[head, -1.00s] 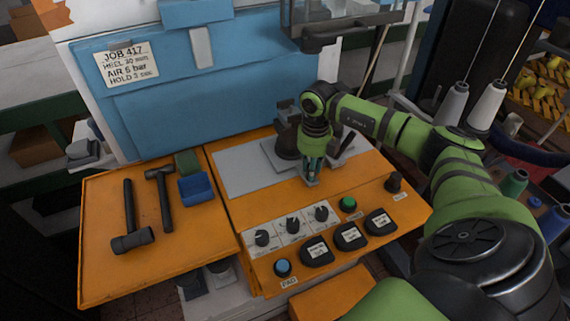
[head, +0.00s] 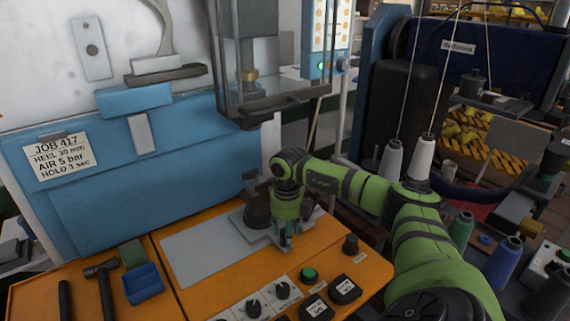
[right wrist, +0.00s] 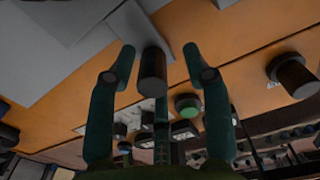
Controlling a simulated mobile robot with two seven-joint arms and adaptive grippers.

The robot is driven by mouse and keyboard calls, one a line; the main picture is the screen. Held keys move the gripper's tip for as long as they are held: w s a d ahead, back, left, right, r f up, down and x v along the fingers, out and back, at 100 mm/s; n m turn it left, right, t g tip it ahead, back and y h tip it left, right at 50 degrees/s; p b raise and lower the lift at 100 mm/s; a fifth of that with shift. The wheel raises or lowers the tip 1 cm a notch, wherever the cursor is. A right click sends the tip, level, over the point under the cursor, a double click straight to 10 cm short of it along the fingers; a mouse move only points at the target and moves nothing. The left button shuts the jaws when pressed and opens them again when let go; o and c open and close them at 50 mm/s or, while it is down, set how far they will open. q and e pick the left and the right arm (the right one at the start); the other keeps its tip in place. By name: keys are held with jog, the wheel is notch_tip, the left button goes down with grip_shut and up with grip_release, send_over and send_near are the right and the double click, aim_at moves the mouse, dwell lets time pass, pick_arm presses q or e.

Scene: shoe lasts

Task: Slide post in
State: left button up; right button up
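The post seems to be the dark cylinder (right wrist: 152,72) with a flat end facing the camera in the right wrist view, next to a light grey plate. My right gripper (right wrist: 158,58) is open, with one finger on each side of this cylinder and gaps between. In the head view my right gripper (head: 288,236) points down at the front right of a dark brown rounded block (head: 257,208) on a grey plate (head: 240,226). The arm and gripper hide the cylinder there. My left gripper is not in view.
The orange bench (head: 215,290) carries a flat grey sheet (head: 205,250), black knobs and a green button (head: 309,274) in front. A hammer (head: 102,285) and blue bin (head: 143,283) lie left. A clear-sided press guard (head: 272,60) hangs above. Thread cones (head: 422,158) stand right.

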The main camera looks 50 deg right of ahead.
jog(key=shift+w+a+r, duration=0.1)
jog(key=shift+r, duration=0.1)
notch_tip(320, 180, up, 7)
jog(key=shift+r, duration=0.1)
dwell(0.4)
dwell(0.4)
